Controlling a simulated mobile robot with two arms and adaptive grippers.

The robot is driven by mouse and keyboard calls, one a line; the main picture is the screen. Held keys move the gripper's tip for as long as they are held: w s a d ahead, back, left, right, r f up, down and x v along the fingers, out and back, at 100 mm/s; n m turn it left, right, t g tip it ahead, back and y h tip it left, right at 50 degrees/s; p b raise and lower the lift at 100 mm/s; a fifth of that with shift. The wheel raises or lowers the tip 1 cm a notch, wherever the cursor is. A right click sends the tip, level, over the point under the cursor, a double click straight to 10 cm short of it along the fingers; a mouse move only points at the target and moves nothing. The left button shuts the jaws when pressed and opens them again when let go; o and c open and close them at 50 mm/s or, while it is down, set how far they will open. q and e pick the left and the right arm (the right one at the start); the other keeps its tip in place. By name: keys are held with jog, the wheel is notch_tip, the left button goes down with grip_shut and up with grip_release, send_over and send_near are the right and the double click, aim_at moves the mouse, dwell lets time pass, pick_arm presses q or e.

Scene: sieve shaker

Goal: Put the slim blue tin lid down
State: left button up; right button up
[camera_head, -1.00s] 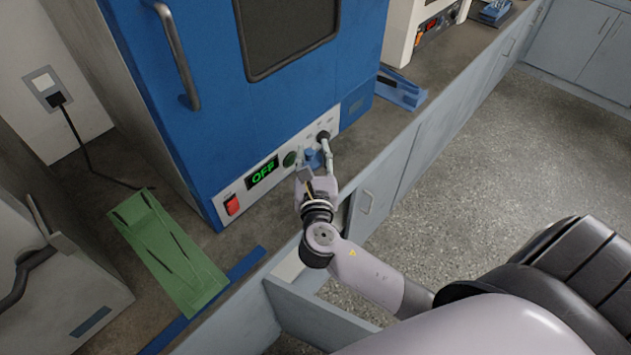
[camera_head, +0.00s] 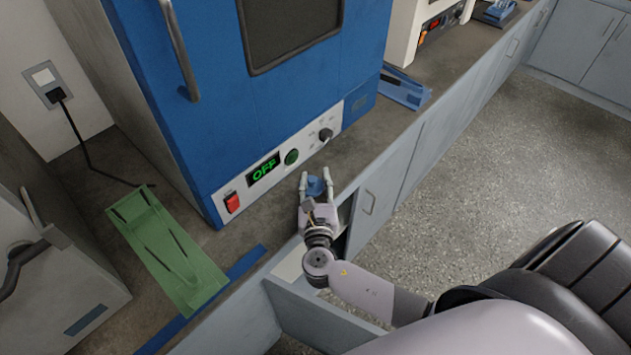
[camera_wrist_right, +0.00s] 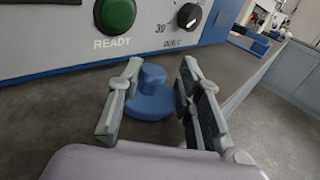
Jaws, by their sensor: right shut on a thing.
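The slim blue tin lid (camera_head: 316,186) is a small blue disc with a round knob. It sits between the fingers of my right gripper (camera_head: 315,182), which is shut on it near the front edge of the counter, before the blue oven. In the right wrist view the lid (camera_wrist_right: 151,104) shows between the two fingers (camera_wrist_right: 152,105), knob up and roughly level. I cannot tell whether its underside touches the counter or hangs just above it. My left gripper is not in view.
The blue oven (camera_head: 210,130) stands behind, its panel reading OFF. A green tray-like piece (camera_head: 165,250) lies left on the counter (camera_head: 375,135). A blue holder (camera_head: 403,90) lies to the right. A drawer (camera_head: 325,322) stands open below. Bare counter lies between lid and oven.

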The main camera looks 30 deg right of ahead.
jog(key=o, duration=1)
jog(key=shift+f, duration=0.1)
jog(key=shift+c, duration=0.2)
jog(key=b+v, duration=0.1)
jog(key=v, duration=1.1)
jog(key=shift+r, duration=0.2)
